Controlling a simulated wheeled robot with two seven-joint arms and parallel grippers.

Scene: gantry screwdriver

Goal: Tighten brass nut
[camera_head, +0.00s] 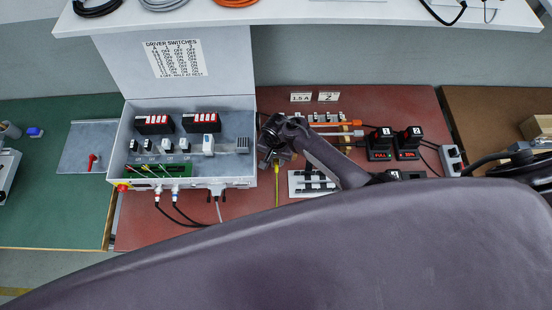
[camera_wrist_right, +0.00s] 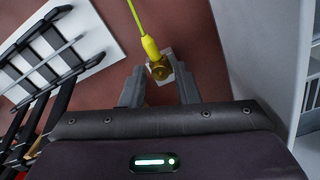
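The brass nut (camera_wrist_right: 160,70) shows in the right wrist view at the end of a yellow connector (camera_wrist_right: 151,48), over a small pale plate. A thin yellow cable runs up from the connector. My right gripper (camera_wrist_right: 158,78) has its two grey fingers apart, one on each side of the nut, with gaps visible; I cannot tell how far down they reach. In the head view my right gripper (camera_head: 272,150) is just right of the open switch box, by the yellow cable (camera_head: 276,190). The nut itself is hidden there. My left gripper is not in view.
The grey switch box (camera_head: 185,183) with its raised lid stands close left of the gripper. A white rack with black bars (camera_head: 312,184) lies to the right. Beyond are orange and grey tools (camera_head: 340,124) and black numbered units (camera_head: 380,142). My own arm covers the foreground.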

